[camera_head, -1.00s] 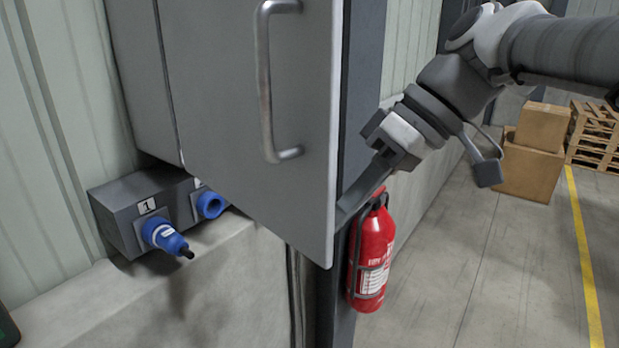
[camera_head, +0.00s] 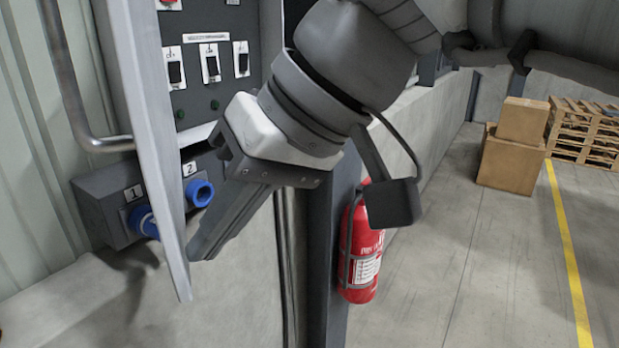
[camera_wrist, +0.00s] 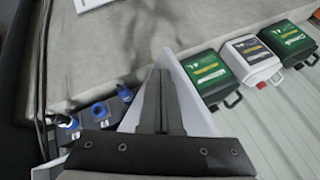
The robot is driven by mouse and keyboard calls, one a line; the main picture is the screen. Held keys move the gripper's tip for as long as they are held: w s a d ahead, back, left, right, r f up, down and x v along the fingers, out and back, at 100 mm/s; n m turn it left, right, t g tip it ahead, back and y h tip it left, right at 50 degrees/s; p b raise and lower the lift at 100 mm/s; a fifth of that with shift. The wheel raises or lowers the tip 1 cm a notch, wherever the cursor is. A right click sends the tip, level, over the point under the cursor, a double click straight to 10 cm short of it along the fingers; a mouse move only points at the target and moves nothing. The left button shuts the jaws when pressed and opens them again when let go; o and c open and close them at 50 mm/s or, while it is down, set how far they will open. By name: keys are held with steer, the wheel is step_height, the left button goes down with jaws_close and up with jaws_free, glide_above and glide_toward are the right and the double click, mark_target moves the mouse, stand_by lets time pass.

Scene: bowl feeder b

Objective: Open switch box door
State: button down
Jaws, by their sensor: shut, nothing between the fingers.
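The switch box door (camera_head: 150,130) stands swung open to the left in the head view, seen nearly edge-on, with its metal handle (camera_head: 75,95) on the far left side. Inside the switch box, the dark panel (camera_head: 212,95) shows several switches. My gripper (camera_head: 198,250) is shut and empty, its fingers at the inner side of the door near the lower free edge. Whether they touch the door is hard to tell. In the wrist view, the shut fingers (camera_wrist: 160,90) lie in front of the pale door (camera_wrist: 190,95).
A socket block (camera_head: 105,210) with blue sockets sits below the box. A red fire extinguisher (camera_head: 362,250) hangs at the right of the post. Green and white canisters (camera_wrist: 208,72) stand beyond the door in the wrist view. Cardboard boxes (camera_head: 512,160) and pallets (camera_head: 585,135) stand far right.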

steer(key=shift+s+a, duration=0.3)
steer(key=shift+a, duration=0.4)
steer(key=shift+s+a, duration=0.3)
steer(key=shift+a, duration=0.35)
steer(key=shift+w+d, duration=0.1)
